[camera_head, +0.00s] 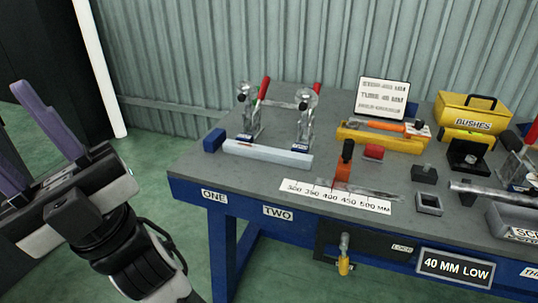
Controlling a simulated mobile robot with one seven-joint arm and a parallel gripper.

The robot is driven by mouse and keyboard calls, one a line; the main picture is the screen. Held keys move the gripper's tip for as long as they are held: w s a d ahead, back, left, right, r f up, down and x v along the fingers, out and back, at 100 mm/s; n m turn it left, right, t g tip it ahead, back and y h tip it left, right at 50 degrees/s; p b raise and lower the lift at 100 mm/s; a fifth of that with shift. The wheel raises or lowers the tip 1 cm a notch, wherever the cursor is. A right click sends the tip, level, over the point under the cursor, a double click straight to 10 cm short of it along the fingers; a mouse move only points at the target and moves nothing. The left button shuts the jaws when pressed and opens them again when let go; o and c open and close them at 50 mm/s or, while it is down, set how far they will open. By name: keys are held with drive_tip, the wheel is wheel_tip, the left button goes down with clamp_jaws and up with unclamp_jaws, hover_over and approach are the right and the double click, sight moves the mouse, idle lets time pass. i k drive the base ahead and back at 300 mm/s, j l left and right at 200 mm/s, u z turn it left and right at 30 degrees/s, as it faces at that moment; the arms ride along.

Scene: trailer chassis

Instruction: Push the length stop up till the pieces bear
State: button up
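An orange block with a black upright handle (343,168), which looks like the length stop, stands at the back edge of a white scale strip (335,197) marked 300 to 500 mm. A pale blue-grey bar (268,154) lies to its left, in front of two upright toggle clamps (250,112) (305,118) with red handles. A blue block (214,140) sits at the bar's left end. I cannot tell separate pieces under the clamps. My gripper (10,122), with purple fingers apart, is open and empty at the far left, off the bench.
The grey bench (240,185) has front labels ONE and TWO. A yellow tray (380,140), red block (373,152), yellow BUSHES box (472,112) and dark blocks (424,174) crowd the right. A lever with a yellow grip (344,262) hangs under the front edge.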

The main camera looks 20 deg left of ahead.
sight(345, 161)
drive_tip(key=i+z, duration=0.2)
drive_tip(key=z, duration=0.15)
drive_tip(key=i+z, duration=0.15)
drive_tip(key=z, duration=0.2)
drive_tip(key=i+j+z, duration=0.1)
drive_tip(key=z, duration=0.25)
drive_tip(key=i+j, duration=0.05)
